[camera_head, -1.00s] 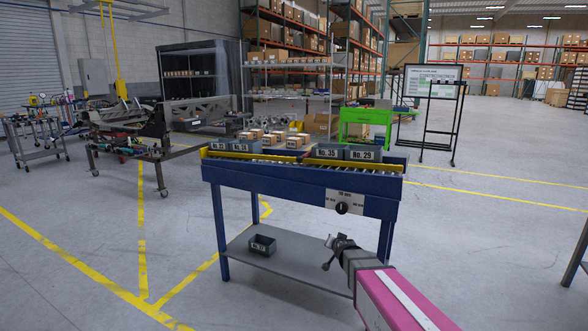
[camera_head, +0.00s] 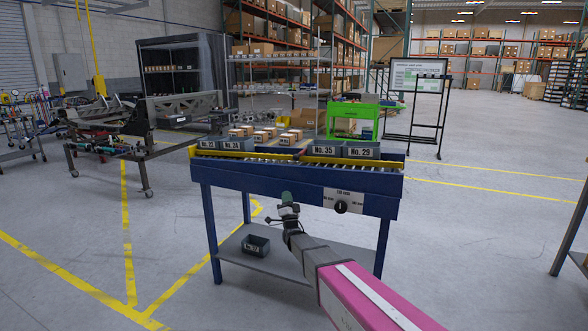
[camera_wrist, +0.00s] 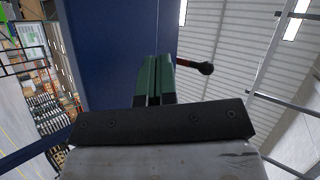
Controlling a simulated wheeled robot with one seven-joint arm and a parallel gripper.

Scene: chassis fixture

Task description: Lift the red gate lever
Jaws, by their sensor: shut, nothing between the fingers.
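A short lever with a dull red stem and a black ball end (camera_wrist: 206,68) shows in the wrist view, just right of my fingertips; part of its stem is hidden behind them. In the head view I cannot make the lever out clearly. My gripper (camera_wrist: 153,82) has green fingers that lie together with nothing between them. It faces the dark blue front of the roller table (camera_wrist: 105,45). In the head view my gripper (camera_head: 287,198) is in front of the table's blue front rail (camera_head: 250,179), left of the dial. Whether it touches the lever I cannot tell.
A black dial (camera_head: 341,207) on a white plate sits on the table's front, right of my gripper. Grey bins (camera_head: 348,152) and yellow bars (camera_head: 222,153) are on top. A small bin (camera_head: 256,246) stands on the lower shelf (camera_head: 285,262). Floor to the left is open.

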